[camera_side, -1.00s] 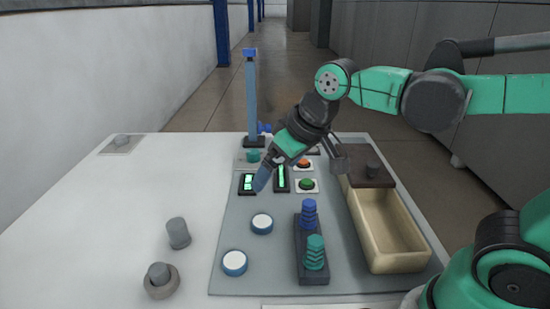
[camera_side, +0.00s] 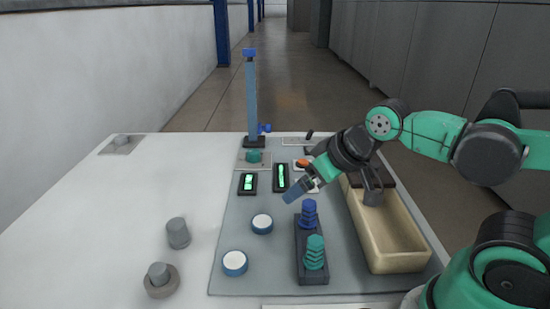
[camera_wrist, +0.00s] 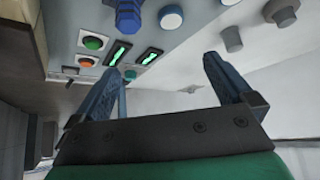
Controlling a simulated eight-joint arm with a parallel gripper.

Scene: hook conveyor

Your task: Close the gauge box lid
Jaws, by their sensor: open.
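The gauge box appears to be the long beige open-topped box (camera_side: 423,264) at the right of the grey mat. Its dark brown lid (camera_side: 356,181) lies at the box's far end and leaves most of the box uncovered. My wrist parts hide much of the lid and its knob in the side view. My gripper (camera_side: 293,194) is open and empty, tilted down to the left, above the mat behind the blue ringed peg. In the wrist view its two fingers (camera_wrist: 165,85) are spread apart with nothing between them.
A dark block holds a blue ringed peg (camera_side: 309,213) and a teal ringed peg (camera_side: 315,253) left of the box. Two white round buttons (camera_side: 262,223), lit green panels (camera_side: 281,178) and a tall blue post (camera_side: 252,100) stand around.

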